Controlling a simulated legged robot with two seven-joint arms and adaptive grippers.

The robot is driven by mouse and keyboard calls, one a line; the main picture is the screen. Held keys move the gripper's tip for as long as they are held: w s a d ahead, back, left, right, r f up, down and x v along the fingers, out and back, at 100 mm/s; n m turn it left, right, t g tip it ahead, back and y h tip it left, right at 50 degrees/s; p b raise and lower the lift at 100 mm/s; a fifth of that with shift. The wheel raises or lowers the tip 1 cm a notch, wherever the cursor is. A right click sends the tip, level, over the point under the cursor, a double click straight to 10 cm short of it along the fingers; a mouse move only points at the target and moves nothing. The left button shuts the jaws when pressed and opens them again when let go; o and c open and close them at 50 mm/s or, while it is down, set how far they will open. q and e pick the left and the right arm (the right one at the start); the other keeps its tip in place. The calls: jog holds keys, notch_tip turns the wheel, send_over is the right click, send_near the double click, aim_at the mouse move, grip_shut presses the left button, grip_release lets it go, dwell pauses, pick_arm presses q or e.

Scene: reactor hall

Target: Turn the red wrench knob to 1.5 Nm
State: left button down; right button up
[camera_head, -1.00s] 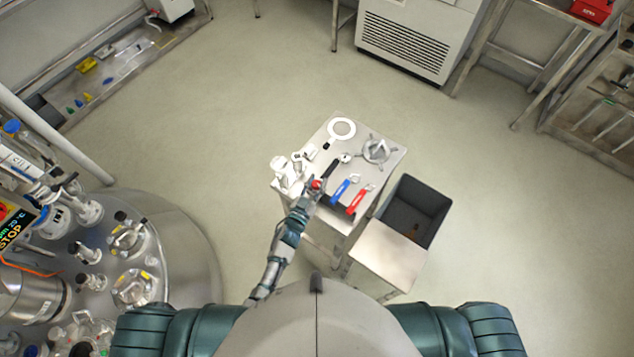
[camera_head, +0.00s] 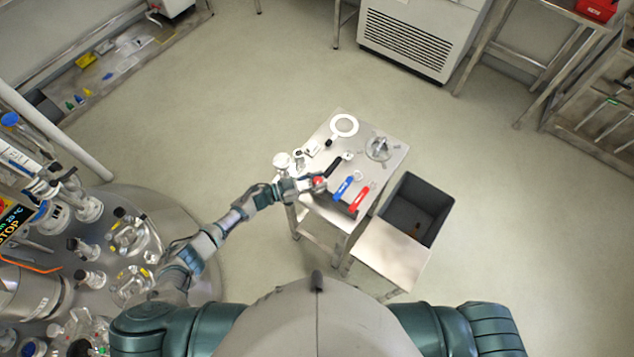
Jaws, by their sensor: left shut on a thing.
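A torque wrench with a black handle (camera_head: 334,166) lies on the small steel table (camera_head: 385,163). The red knob (camera_head: 320,182) is at the wrench's near end. My left gripper (camera_head: 314,184) comes in from the left and is shut on the red knob, partly hiding it. The knob's setting and any scale are too small to read. My right gripper is not in view.
A white ring (camera_head: 344,125) and a metal fixture (camera_head: 379,148) stand farther back. A dark bin (camera_head: 437,210) is right of the table.

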pick_arm(q)
jog(key=shift+f+m+g+h+b, duration=0.2)
jog(key=shift+m+g+h+b, duration=0.1)
jog(key=shift+m+g+b, duration=0.75)
jog(key=shift+s+r+g, duration=0.1)
jog(key=shift+g, duration=0.55)
jog(key=c, duration=0.8)
grip_release()
jog(key=shift+r, duration=0.1)
jog(key=shift+o, duration=0.2)
jog(key=s+a, duration=0.1)
jog(key=a, duration=1.1)
jog(key=shift+s, duration=0.15)
